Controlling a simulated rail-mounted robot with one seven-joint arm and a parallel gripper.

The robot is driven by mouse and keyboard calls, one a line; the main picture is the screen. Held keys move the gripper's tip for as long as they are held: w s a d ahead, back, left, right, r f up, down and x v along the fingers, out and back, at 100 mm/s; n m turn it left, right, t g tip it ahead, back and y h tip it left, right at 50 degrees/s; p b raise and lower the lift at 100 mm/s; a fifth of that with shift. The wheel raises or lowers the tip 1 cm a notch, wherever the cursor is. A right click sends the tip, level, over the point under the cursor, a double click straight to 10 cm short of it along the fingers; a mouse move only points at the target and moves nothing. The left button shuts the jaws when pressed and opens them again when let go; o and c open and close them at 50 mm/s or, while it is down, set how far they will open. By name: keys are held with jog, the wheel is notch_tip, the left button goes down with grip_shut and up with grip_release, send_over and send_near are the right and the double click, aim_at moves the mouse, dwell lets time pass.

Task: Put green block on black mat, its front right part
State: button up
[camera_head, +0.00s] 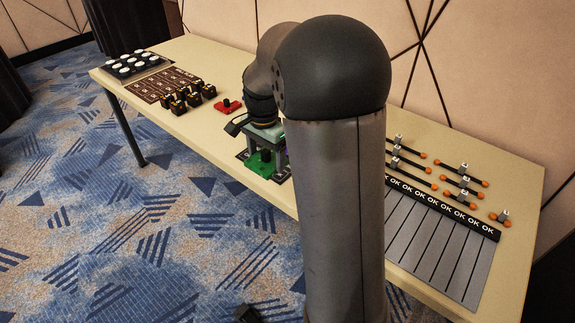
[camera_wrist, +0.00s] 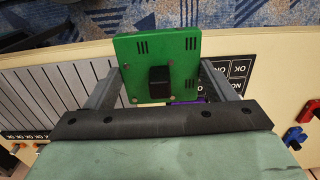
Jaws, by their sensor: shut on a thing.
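The green block (camera_wrist: 138,58) is a flat square plate with dark slots and a black knob at its middle. My gripper (camera_wrist: 160,72) is shut on it, one finger at each side. In the head view the green block (camera_head: 258,166) shows below my gripper (camera_head: 263,143), near the table's front edge. The black mat (camera_wrist: 240,68) has white-lettered squares and shows right of the block in the wrist view. The block and gripper hide much of the mat. I cannot tell whether the block touches it.
A purple thing (camera_wrist: 188,101) shows partly under the block. A red block (camera_head: 228,106) lies left of my gripper, beside black-and-yellow pieces (camera_head: 190,97) on a brown board. A grey striped panel (camera_head: 432,243) and several orange-tipped connectors (camera_head: 462,169) lie on the right. My arm hides the middle.

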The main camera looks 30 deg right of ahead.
jog(key=w+d+f, duration=0.2)
jog(key=w+f, duration=0.1)
jog(key=w+d+f, duration=0.5)
jog(key=w, duration=0.1)
jog(key=shift+d+f+p, duration=0.3)
jog(key=shift+f+p, duration=0.1)
jog(key=shift+f, duration=1.6)
jog(key=shift+f, duration=0.2)
jog(key=o, duration=1.2)
jog(key=shift+c, duration=0.2)
jog(key=shift+r, duration=0.1)
